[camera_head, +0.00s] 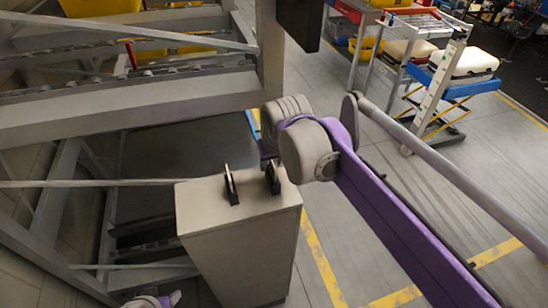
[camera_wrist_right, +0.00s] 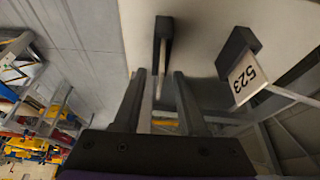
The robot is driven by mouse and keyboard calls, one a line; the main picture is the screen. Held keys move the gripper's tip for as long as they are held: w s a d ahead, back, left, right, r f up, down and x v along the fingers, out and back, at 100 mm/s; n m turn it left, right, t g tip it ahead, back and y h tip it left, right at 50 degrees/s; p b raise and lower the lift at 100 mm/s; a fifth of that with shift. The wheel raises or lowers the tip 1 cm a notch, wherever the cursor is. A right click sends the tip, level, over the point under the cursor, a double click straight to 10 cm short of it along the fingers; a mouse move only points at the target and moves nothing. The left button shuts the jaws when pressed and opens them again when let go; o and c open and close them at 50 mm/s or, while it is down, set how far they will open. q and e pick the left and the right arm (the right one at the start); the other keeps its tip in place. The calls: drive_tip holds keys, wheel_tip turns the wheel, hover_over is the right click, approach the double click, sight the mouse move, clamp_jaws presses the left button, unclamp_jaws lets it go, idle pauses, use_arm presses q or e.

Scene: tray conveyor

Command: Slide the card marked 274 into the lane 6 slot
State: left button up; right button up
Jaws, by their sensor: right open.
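My right gripper (camera_wrist_right: 160,78) is open in the right wrist view, its two fingers on either side of a thin upright piece seen edge-on below a black holder (camera_wrist_right: 164,27). I cannot tell whether they touch it, and no number on it shows. A card marked 523 (camera_wrist_right: 244,76) stands in another black holder (camera_wrist_right: 236,46) to the right. In the head view, two black holders, one at left (camera_head: 231,186) and one at right (camera_head: 272,178), stand on a grey pedestal (camera_head: 245,245). My right wrist mostly hides the gripper there. No card marked 274 and no lane 6 label is readable.
A grey conveyor frame (camera_head: 130,108) with rollers and yellow bins (camera_head: 100,7) fills the left side of the head view. A blue-framed cart (camera_head: 455,88) with a white case (camera_head: 474,62) stands at upper right. Open floor with yellow lines lies right of the pedestal.

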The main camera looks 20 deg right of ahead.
clamp_jaws()
use_arm(q)
drive_tip(key=shift+r, duration=0.2)
use_arm(e)
drive_tip(key=shift+r, duration=0.2)
use_arm(q)
drive_tip(key=shift+w+r+p, duration=0.25)
drive_tip(key=shift+r+p, duration=0.3)
drive_tip(key=shift+r, duration=0.1)
drive_tip(key=shift+w+r+p, duration=0.3)
drive_tip(key=shift+r+p, duration=0.2)
drive_tip(key=shift+r, duration=0.2)
drive_tip(key=shift+w+r+p, duration=0.25)
drive_tip(key=shift+r+p, duration=0.3)
drive_tip(key=shift+r, duration=0.1)
use_arm(e)
drive_tip(key=shift+r, duration=2.35)
use_arm(q)
drive_tip(key=shift+r, duration=0.1)
use_arm(e)
drive_tip(key=shift+r, duration=0.15)
